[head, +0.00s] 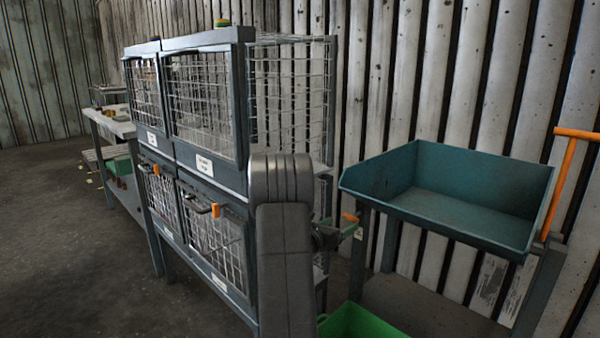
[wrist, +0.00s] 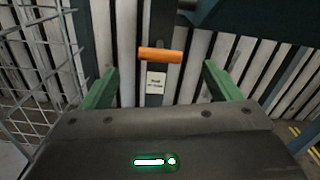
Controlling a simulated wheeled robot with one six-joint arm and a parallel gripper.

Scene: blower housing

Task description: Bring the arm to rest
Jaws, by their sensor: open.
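My gripper (wrist: 159,67) shows in the wrist view with its two green fingers wide apart and nothing between them. In the head view my gripper (head: 338,232) is partly hidden behind my dark arm, in the gap between the wire cages and the teal bin. An orange handle (wrist: 160,55) lies ahead, between the fingertips in the picture; I cannot tell its distance. It also shows in the head view (head: 350,217), close to my gripper.
Wire-mesh cages (head: 205,100) with dark frames stand left of my arm. A teal bin (head: 460,195) on a stand is at right, with an orange lever (head: 565,180). A green crate (head: 360,322) sits low in front. A workbench (head: 115,128) stands far left; the left floor (head: 70,230) is clear.

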